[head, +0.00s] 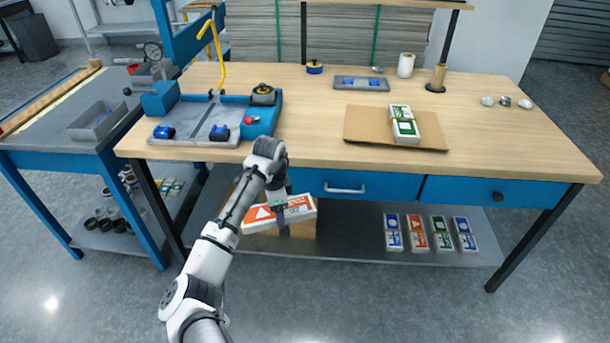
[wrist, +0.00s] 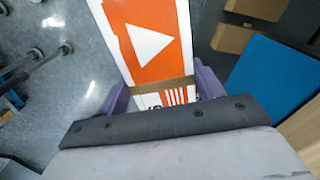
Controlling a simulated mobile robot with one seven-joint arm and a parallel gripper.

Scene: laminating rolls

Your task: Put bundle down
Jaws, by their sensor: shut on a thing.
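My gripper (head: 279,214) is shut on an orange and white bundle (head: 258,216), in front of the workbench and below its top edge. In the wrist view the bundle (wrist: 152,45) shows a white triangle on orange and a brown band, with the purple fingers on either side. In the head view it overlaps a brown cardboard box (head: 303,229) on the lower shelf; I cannot tell if they touch. On the wooden bench top (head: 500,150), green and white bundles (head: 405,127) lie on a flat cardboard sheet (head: 362,123).
Several banded bundles (head: 431,233) stand in a row on the grey lower shelf (head: 350,215). Blue drawers (head: 390,187) hang under the top. A blue and grey machine with a yellow lever (head: 218,65) stands at the left. The right front of the top is clear.

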